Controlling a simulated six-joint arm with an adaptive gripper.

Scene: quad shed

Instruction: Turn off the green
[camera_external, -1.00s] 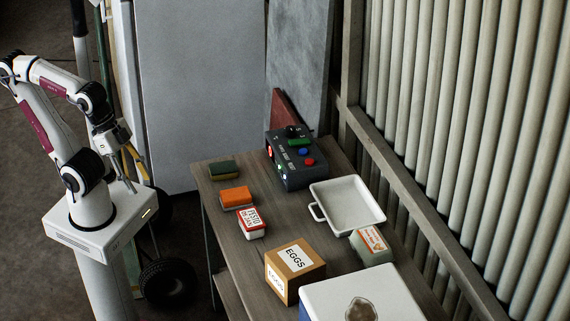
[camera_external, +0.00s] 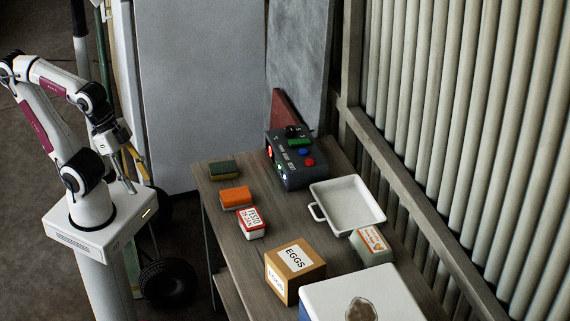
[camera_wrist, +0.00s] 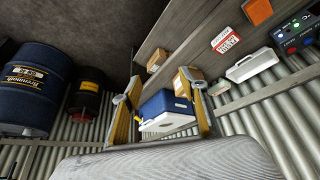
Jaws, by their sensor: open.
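The dark grey control box (camera_external: 291,164) stands at the far end of the wooden table. Its sloped top has a green switch or button (camera_external: 299,142), a blue button (camera_external: 303,152), a red button (camera_external: 309,162) and a black knob (camera_external: 293,131). Small green lights glow on its front. Part of the box (camera_wrist: 297,36) shows at the upper right edge in the wrist view. My gripper (camera_wrist: 165,88) is open and empty, its two fingers spread. In the outside view it hangs left of the table, well apart from the box.
On the table are a green sponge (camera_external: 224,171), orange block (camera_external: 236,197), red-and-white tub (camera_external: 251,223), egg box (camera_external: 295,268), white dish (camera_external: 347,204), a labelled carton (camera_external: 372,246) and a white-lidded cooler (camera_external: 362,298). A slatted wall borders the right. Barrels (camera_wrist: 34,88) show in the wrist view.

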